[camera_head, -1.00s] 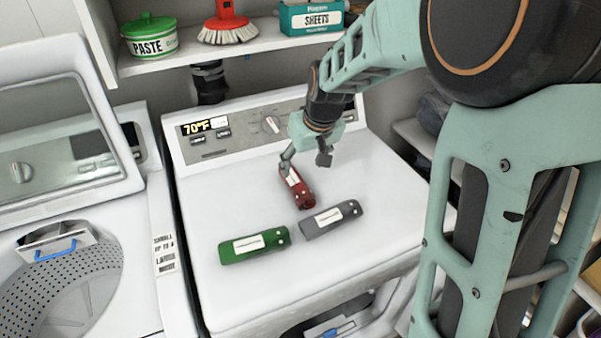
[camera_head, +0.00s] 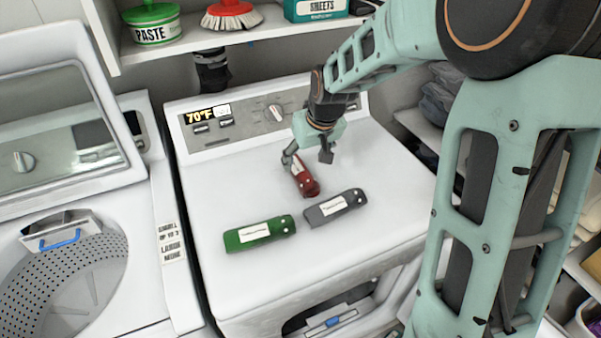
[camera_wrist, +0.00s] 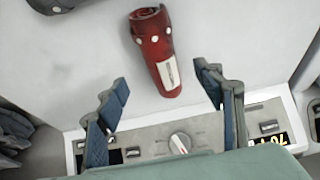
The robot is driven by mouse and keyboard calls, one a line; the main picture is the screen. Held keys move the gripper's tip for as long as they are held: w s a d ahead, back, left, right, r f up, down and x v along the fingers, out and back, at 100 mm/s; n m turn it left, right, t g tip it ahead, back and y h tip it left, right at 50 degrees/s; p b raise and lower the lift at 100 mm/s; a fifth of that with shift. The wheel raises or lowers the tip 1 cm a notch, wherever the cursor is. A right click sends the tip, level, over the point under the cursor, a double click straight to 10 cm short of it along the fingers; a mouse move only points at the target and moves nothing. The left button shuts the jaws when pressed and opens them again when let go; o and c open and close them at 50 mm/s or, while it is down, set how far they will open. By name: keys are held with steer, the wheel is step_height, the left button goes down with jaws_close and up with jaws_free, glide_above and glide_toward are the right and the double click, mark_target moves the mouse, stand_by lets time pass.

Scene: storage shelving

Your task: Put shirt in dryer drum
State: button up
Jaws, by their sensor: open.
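Three rolled cloth bundles with white labels, which look like rolled shirts, lie on the white dryer top (camera_head: 235,185): a red roll (camera_head: 305,180), a green roll (camera_head: 258,233) and a grey roll (camera_head: 335,207). My gripper (camera_head: 308,160) is open above the far end of the red roll. In the wrist view the red roll (camera_wrist: 153,52) lies beyond and between the spread fingertips (camera_wrist: 162,82), with nothing held. The dryer drum opening (camera_head: 345,303) shows in part at the machine's front, below the top; its inside is mostly hidden.
A washer with its lid raised and a perforated drum (camera_head: 75,262) stands at the left. A shelf (camera_head: 240,40) above holds a green paste tub (camera_head: 152,24), a red brush (camera_head: 230,15) and a teal box (camera_head: 316,9). The dryer's control panel (camera_head: 250,118) is behind my gripper. Side shelving stands at the right.

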mark_target(302, 168)
steer(key=shift+p+x, duration=0.45)
steer(key=shift+x, duration=2.75)
steer(key=c, duration=1.5)
steer(key=shift+r, duration=0.1)
